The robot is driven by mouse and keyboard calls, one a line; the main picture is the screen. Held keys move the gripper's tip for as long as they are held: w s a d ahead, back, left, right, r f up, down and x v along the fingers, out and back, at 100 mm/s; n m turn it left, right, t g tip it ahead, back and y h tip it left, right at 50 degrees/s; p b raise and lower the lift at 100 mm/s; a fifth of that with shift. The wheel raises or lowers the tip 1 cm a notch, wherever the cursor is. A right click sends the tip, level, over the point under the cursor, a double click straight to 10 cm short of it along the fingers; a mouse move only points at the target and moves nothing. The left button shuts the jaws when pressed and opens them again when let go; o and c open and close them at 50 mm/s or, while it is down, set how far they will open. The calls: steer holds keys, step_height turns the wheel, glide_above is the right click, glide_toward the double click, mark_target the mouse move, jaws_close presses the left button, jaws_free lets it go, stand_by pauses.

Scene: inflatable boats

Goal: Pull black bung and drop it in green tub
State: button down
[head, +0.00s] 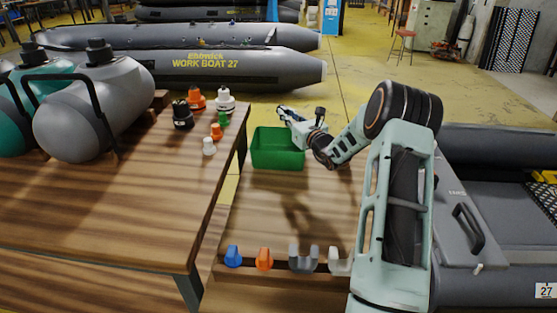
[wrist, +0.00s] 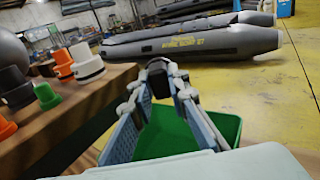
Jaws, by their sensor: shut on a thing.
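My gripper (head: 284,111) is shut on a small black bung (wrist: 160,76), which sits between its fingertips in the wrist view. In the head view the bung is too small to make out clearly at the fingertips. The green tub (head: 278,166) stands on the wooden bench, open at the top. My gripper is raised above the tub's far side in the head view. In the wrist view the tub (wrist: 225,127) shows below and between the fingers; its exact place under the bung is hard to tell.
Left of the tub, a wooden table (head: 130,190) holds a black valve (head: 183,115), an orange valve (head: 196,99), a white valve (head: 224,101), and green, orange and white bungs. Coloured hooks (head: 264,260) line the near bench edge. Grey boats lie behind and right.

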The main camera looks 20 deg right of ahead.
step_height(320, 180, down, 5)
steer(key=shift+f+b, duration=0.15)
steer(key=shift+b, duration=1.1)
steer(key=c, duration=1.8)
jaws_free()
steer(key=shift+s, duration=0.1)
steer(key=s+d, duration=0.2)
steer(key=s, duration=0.9)
steer(key=shift+s, duration=0.35)
steer(key=shift+d, duration=0.1)
